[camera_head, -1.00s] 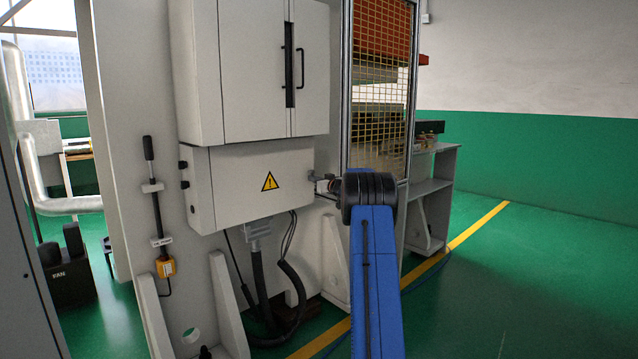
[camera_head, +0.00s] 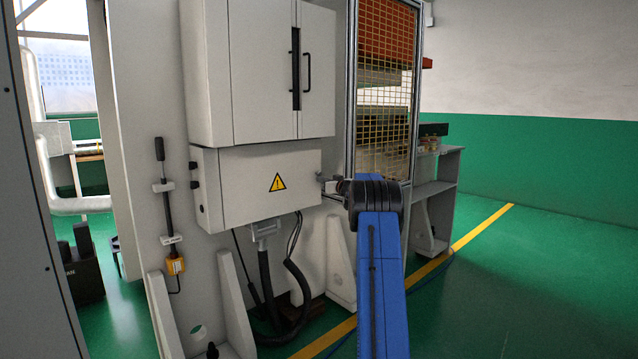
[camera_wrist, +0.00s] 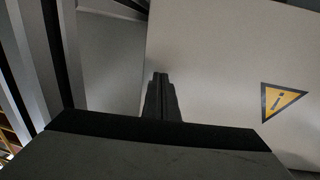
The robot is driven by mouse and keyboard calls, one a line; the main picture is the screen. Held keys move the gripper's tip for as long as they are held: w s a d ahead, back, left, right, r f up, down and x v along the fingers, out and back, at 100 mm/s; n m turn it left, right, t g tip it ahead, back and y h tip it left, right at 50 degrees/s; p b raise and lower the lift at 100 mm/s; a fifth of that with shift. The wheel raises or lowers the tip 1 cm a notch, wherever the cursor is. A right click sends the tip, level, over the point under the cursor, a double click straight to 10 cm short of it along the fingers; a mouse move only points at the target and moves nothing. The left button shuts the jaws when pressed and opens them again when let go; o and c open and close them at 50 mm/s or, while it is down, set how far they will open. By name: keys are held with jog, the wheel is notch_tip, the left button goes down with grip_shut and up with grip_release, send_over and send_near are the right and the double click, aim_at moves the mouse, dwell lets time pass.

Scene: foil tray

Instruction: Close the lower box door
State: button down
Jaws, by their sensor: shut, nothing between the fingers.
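The lower box (camera_head: 209,200) is pale grey and mounted on a machine panel below a taller cabinet. Its door (camera_head: 250,190) carries a yellow warning triangle and looks nearly flush with the box; I cannot tell whether a small gap remains. The door also fills the right of the wrist view (camera_wrist: 215,60), with the triangle at far right. My gripper (camera_head: 322,181) is at the door's right edge, partly hidden by my blue arm. In the wrist view its dark fingers (camera_wrist: 161,80) are together and empty, in front of the door near its left edge there. Contact is unclear.
The upper cabinet (camera_head: 265,70) with dark handles sits just above the box. A yellow mesh guard (camera_head: 385,90) stands to the right. Cables (camera_head: 290,290) hang beneath the box. A grey bench (camera_head: 435,195) stands behind; green floor at right is open.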

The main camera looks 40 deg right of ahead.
jog(key=s+d, duration=0.1)
jog(key=s, duration=1.1)
